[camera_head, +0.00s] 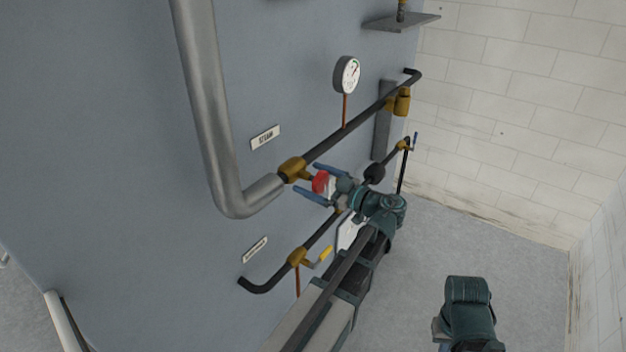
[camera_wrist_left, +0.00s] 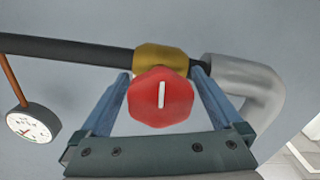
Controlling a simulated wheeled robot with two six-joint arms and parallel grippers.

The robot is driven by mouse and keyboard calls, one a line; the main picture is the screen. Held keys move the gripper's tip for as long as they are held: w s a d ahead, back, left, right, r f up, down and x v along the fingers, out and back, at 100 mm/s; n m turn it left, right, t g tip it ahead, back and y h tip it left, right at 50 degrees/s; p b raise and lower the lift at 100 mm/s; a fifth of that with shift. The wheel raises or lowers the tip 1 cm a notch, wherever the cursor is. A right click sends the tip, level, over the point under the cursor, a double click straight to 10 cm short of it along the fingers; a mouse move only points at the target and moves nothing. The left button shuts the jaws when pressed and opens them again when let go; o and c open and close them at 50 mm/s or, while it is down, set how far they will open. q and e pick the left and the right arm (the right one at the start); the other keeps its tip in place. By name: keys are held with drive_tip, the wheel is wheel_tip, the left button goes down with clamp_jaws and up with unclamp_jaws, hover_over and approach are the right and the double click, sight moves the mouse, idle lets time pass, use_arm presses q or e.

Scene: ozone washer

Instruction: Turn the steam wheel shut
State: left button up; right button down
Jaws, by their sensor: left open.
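The steam wheel (camera_head: 320,182) is a small red knob on a brass valve (camera_head: 292,169) in the dark pipe below the STEAM label (camera_head: 265,138). In the left wrist view the wheel (camera_wrist_left: 160,97) is a red faceted knob with an upright white mark. My left gripper (camera_head: 306,176) is open, its two blue fingers on either side of the wheel. In the left wrist view the left gripper's fingers (camera_wrist_left: 161,73) reach past the wheel beside the brass body, with small gaps visible. My right arm shows at the bottom right; its gripper is mostly cut off.
A thick grey pipe (camera_head: 208,110) bends into the valve from the left. A gauge (camera_head: 347,75) stands above the dark pipe. A lower pipe has a yellow-handled valve (camera_head: 298,257). A brass fitting (camera_head: 402,102) is at the right. The floor (camera_head: 520,250) at right is clear.

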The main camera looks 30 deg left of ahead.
use_arm(q)
drive_tip(key=c, duration=1.3)
drive_tip(key=shift+o, duration=0.2)
